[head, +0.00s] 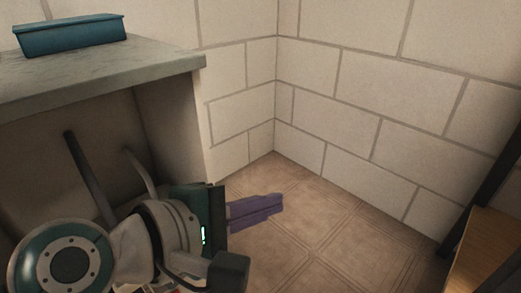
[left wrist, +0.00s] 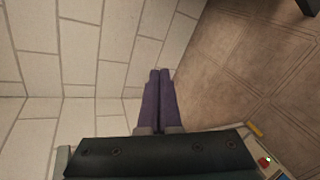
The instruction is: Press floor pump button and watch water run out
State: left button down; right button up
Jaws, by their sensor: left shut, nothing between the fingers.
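My left gripper (head: 278,203) has purple fingers pressed together, shut and empty, above the tiled floor near the wall corner. Its fingers also show in the left wrist view (left wrist: 160,75), pointing toward the wall. At the lower right of the left wrist view, a pale box, perhaps the floor pump, is partly hidden behind my gripper body. A small red spot (left wrist: 266,160), perhaps its button, shows on it, with a yellow piece (left wrist: 256,129) nearby. The fingers are apart from it. I see no water. My right gripper is not in view.
A stone-topped bench (head: 120,75) stands at the left with a teal tray (head: 70,38) on it. White block walls (head: 330,100) meet in the corner. A dark-framed wooden shelf (head: 490,250) stands at the right edge. The tiled floor (head: 330,235) between is clear.

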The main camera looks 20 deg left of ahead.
pick_arm(q)
jog(key=w+a+f+n+y+b, duration=0.1)
jog(key=a+f+n+y+b, duration=0.2)
jog(key=f+n+b, duration=0.6)
jog(key=w+a+f+n+y+b, duration=0.2)
jog(key=a+f+n+y+b, duration=0.2)
jog(key=f+n+b, duration=0.5)
jog(key=w+a+f+n+t+y+b, duration=0.1)
jog(key=a+f+n+y+b, duration=0.3)
jog(key=f+n+b, duration=0.6)
notch_tip(320, 180, down, 14)
jog(key=w+b, duration=0.1)
jog(key=b, duration=0.5)
jog(key=shift+a+r+b, duration=0.25)
jog(key=shift+a+b, duration=0.05)
jog(key=w+a, duration=0.3)
jog(key=a, duration=0.5)
jog(key=shift+w, duration=0.15)
